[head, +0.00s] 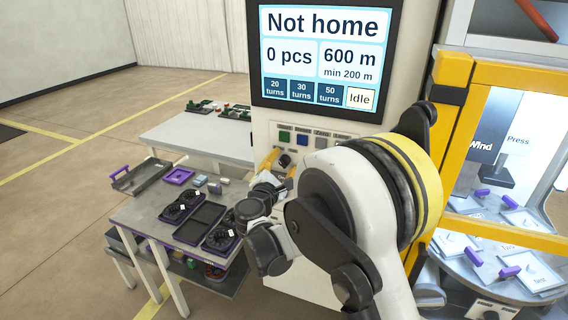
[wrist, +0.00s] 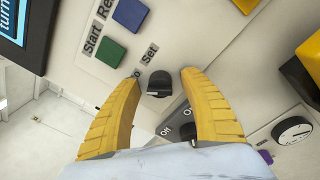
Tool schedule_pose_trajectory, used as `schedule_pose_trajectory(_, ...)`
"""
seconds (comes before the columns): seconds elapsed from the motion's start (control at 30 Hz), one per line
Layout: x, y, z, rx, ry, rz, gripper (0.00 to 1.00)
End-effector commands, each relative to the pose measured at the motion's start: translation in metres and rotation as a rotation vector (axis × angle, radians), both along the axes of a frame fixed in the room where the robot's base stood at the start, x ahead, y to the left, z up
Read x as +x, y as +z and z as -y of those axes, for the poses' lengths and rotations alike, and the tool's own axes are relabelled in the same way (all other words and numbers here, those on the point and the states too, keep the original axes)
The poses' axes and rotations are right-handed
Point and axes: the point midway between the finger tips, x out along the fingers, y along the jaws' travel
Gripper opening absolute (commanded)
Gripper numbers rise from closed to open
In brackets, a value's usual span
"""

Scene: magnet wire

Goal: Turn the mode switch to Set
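The mode switch is a small black knob (wrist: 159,84) on the pale machine panel. A "Set" label (wrist: 150,54) is above it, and another label, partly covered by the left finger, is to its upper left. My gripper (wrist: 161,76) is open, its yellow fingers on either side of the knob with a visible gap on each side. No contact shows. In the head view the knob (head: 284,160) appears between the fingers of my gripper (head: 282,157), below the screen. The screen (head: 320,57) reads "Not home" and "Idle".
A green Start button (wrist: 110,52) and a blue button (wrist: 131,13) are close above the knob. An Off/On plate (wrist: 177,122) and a round dial (wrist: 292,130) are below and right. A grey table (head: 135,213) with black spools and trays stands at left.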

Motion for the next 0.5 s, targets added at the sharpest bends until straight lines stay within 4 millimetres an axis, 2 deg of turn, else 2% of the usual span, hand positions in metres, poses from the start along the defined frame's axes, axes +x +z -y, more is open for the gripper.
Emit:
schedule_pose_trajectory(0.03,-0.0002,0.0000,-0.0001,0.000,0.000,0.000,0.41)
schedule_pose_trajectory(0.17,-0.0003,0.0000,-0.0001,0.000,0.000,0.000,0.01)
schedule_pose_trajectory(0.5,-0.0004,-0.0005,0.0001,0.011,-0.001,0.004,0.00)
